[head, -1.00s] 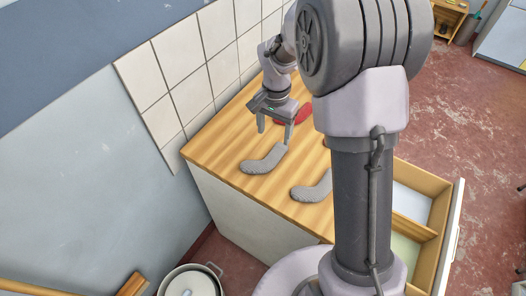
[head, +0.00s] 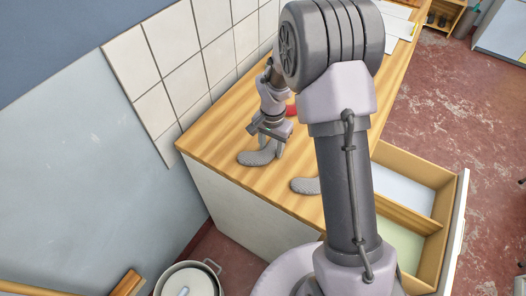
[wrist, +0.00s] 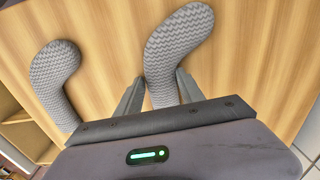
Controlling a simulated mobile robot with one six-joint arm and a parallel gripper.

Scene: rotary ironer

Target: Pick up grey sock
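A grey knitted sock (head: 254,158) lies flat on the wooden counter near the tiled wall; it also shows in the wrist view (wrist: 178,45). My gripper (head: 267,148) is down over it. In the wrist view my gripper (wrist: 160,92) is open, with one finger on each side of the sock's leg. Whether the fingers touch the sock, I cannot tell. A second grey sock (head: 304,186) lies nearer the counter's front edge, partly hidden by my arm.
A red item (head: 291,110) lies behind my gripper, mostly hidden. An open drawer (head: 407,205) with compartments juts out at the right. The tiled wall (head: 196,55) bounds the counter's back. A metal pot (head: 211,271) stands below the counter's near end.

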